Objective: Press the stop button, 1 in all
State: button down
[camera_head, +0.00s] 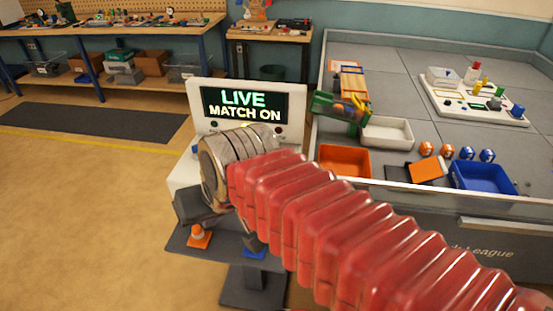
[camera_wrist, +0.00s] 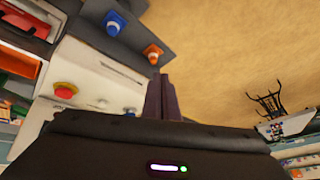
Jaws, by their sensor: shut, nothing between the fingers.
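The stop button (camera_wrist: 66,90) shows in the wrist view as a red cap on a yellow base, on the pale console (camera_wrist: 90,77). My gripper (camera_wrist: 160,80) is shut and empty. In that picture its fingers are to the right of the button and apart from it, near the console's edge. In the head view my arm hides the button and most of the console. The console's screen (camera_head: 243,104) reads "LIVE MATCH ON".
An orange cone (camera_head: 199,236) and a blue piece (camera_head: 254,252) are on a dark shelf below the console. A walled game field with an orange tray (camera_head: 345,160), a white tray (camera_head: 388,132) and a blue tray (camera_head: 484,178) is at right. Open floor (camera_head: 70,220) is at left.

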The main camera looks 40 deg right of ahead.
jog(key=w+d+r+m+t, duration=0.1)
jog(key=w+d+r+m, duration=0.1)
jog(key=w+d+m, duration=1)
jog(key=d+m+t+h, duration=0.2)
jog(key=d+m, duration=1.2)
jog(key=d, duration=0.4)
jog(key=shift+w+d, duration=0.2)
jog(key=shift+w, duration=0.2)
jog(key=shift+f, duration=0.2)
jog(key=shift+f, duration=4.25)
jog(key=shift+f, duration=0.1)
jog(key=shift+f, duration=0.3)
